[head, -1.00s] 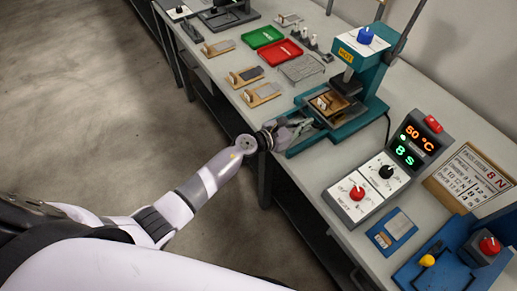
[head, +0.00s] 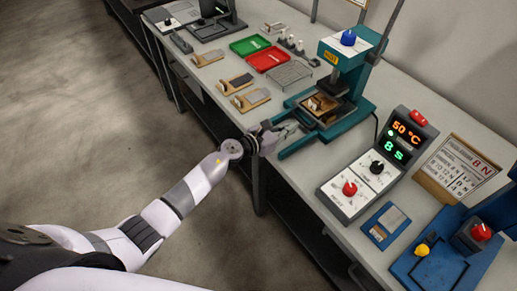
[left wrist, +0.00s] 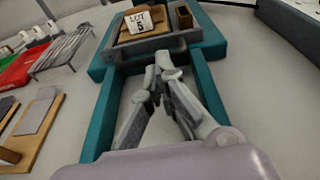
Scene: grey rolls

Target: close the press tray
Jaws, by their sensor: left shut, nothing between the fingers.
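The teal press (head: 349,62) stands on the bench with a blue knob on top. Its tray (left wrist: 150,44) has a grey front wall and carries a wooden block with a "LOT 5" card (left wrist: 138,22). In the head view the tray (head: 303,116) sits at the inner end of two teal rails, partly below the press head. My left gripper (left wrist: 163,66) is shut and empty, between the rails, with its fingertips close to the tray's front wall; I cannot tell whether they touch. It also shows in the head view (head: 295,128). My right gripper is not in view.
Wooden sample boards (head: 250,100) lie left of the press.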

